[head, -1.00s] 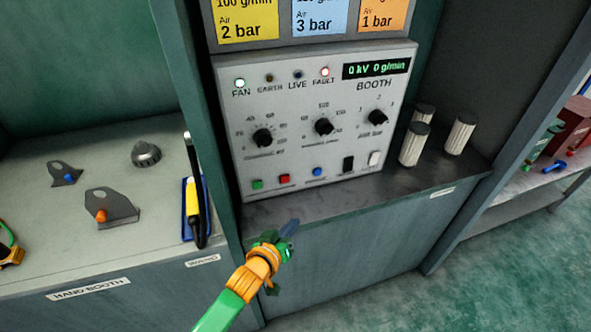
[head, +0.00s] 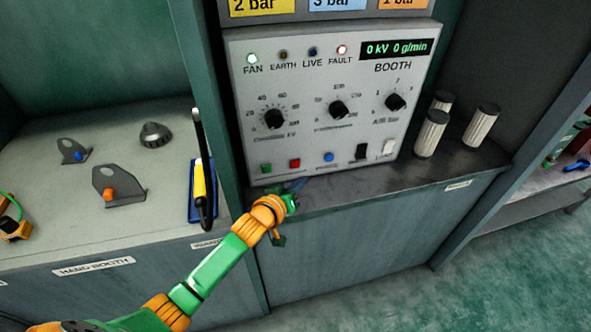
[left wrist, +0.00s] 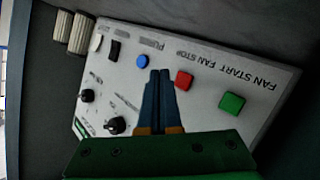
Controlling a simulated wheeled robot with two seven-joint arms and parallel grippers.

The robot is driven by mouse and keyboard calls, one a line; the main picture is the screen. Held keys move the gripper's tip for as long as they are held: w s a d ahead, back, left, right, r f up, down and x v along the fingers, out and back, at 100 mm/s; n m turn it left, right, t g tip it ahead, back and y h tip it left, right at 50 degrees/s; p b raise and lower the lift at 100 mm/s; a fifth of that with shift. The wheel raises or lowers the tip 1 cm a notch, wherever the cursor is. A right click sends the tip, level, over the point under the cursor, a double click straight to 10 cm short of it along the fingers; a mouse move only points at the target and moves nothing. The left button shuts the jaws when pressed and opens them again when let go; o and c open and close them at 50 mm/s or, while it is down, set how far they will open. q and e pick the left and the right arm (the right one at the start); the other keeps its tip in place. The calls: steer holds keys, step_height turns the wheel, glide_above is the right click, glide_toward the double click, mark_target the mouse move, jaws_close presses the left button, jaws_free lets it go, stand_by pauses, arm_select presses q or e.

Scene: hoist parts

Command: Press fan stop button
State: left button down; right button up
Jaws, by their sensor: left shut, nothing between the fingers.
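The red fan stop button (head: 295,163) is on the lower left of the grey booth control panel (head: 310,75), just right of the green fan start button (head: 266,168). In the left wrist view, upside down, the red button (left wrist: 184,80) shows under the FAN STOP label, with the green button (left wrist: 232,102) to its right. My left gripper (head: 299,184) is shut and empty, below the red button in the head view. In the left wrist view its blue fingertips (left wrist: 160,74) lie just left of the red button, between it and the blue button (left wrist: 142,61). I cannot tell whether they touch the panel. The FAN lamp is lit green.
A black switch (head: 362,151) and a white switch (head: 389,147) are right of the blue button. Several pale cylinders (head: 432,133) stand on the ledge right of the panel. A green post (head: 210,90) rises left of the panel.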

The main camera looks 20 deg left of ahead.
mark_target(300, 165)
arm_select(q)
steer(key=shift+w+a+b, duration=0.25)
steer(key=shift+w+a, duration=0.2)
steer(key=shift+w, duration=0.25)
steer(key=shift+w+a+b, duration=0.2)
steer(key=shift+w+a, duration=0.25)
steer(key=shift+w, duration=0.2)
arm_select(e)
steer(key=shift+f, duration=0.75)
arm_select(q)
steer(key=shift+w, duration=0.1)
steer(key=shift+w+a, duration=0.25)
arm_select(e)
steer(key=shift+f, duration=0.1)
arm_select(q)
steer(key=shift+w+a+b, duration=0.2)
steer(key=shift+w+b, duration=0.15)
arm_select(e)
steer(key=shift+f, duration=0.3)
stand_by(0.5)
arm_select(q)
steer(key=shift+s+d+r+p, duration=0.15)
steer(key=shift+s+d+p, duration=0.25)
steer(key=shift+p, duration=0.3)
steer(key=shift+s, duration=0.35)
arm_select(e)
steer(key=shift+r, duration=0.9)
